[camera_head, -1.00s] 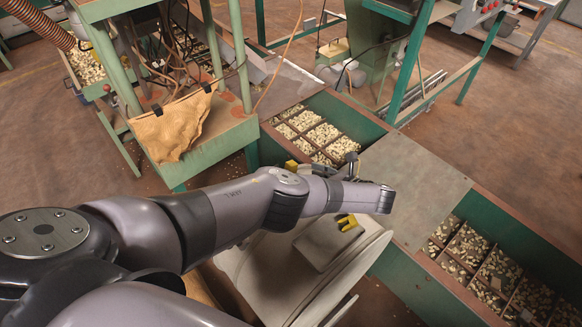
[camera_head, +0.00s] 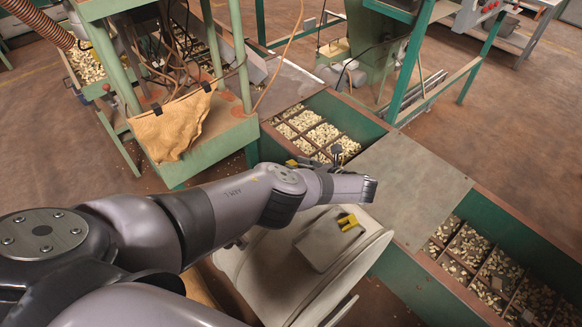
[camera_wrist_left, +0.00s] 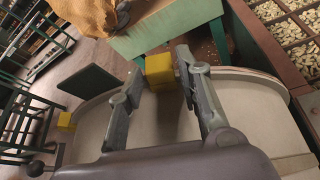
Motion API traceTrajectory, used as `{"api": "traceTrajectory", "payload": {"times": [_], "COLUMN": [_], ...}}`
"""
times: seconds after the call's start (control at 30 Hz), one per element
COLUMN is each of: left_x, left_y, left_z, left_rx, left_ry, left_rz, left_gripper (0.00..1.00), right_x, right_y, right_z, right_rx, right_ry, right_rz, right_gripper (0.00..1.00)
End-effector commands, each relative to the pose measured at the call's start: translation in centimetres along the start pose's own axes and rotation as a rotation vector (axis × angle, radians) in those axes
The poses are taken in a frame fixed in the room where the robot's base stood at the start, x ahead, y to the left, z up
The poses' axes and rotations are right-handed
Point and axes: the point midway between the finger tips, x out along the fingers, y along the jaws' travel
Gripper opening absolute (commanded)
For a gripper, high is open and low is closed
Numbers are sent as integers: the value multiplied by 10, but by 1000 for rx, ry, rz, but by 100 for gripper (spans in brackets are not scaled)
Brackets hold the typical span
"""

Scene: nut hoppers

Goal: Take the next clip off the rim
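A yellow clip (camera_wrist_left: 158,70) sits on the far rim of a round pale drum (camera_wrist_left: 255,95) in the left wrist view. My left gripper (camera_wrist_left: 160,68) has its fingers apart, one on each side of this clip; I cannot tell if they touch it. A second yellow clip (camera_wrist_left: 65,121) shows at the drum's left edge. In the head view my left gripper (camera_head: 325,160) is over the drum's far side (camera_head: 250,265), mostly hidden by my wrist, with a bit of yellow beside it. Yellow clips (camera_head: 348,221) lie on a grey pad (camera_head: 322,245) over the drum. My right gripper is not in view.
A compartmented hopper (camera_head: 375,130) of nuts stands beyond the drum, with a flat grey cover (camera_head: 410,190) and more nut compartments (camera_head: 490,265) to the right. A green stand (camera_head: 215,140) with a tan cloth (camera_head: 172,125) is close behind the drum.

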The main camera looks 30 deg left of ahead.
Motion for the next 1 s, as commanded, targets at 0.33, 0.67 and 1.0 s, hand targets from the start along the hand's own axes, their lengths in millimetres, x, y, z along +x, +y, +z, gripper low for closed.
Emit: {"api": "traceTrajectory", "payload": {"times": [0.33, 0.67, 1.0], "left_x": [0, -1, -16], "left_y": [0, 1, 14], "left_z": [0, 2, 41], "left_rx": [0, 0, 0], "left_ry": [0, 0, 1], "left_rz": [0, 0, -1], "left_gripper": [7, 5, 5], "right_x": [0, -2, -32], "right_y": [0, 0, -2], "right_z": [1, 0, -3], "right_rx": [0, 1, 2], "right_ry": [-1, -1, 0], "right_rz": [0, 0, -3], "right_gripper": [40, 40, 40]}}
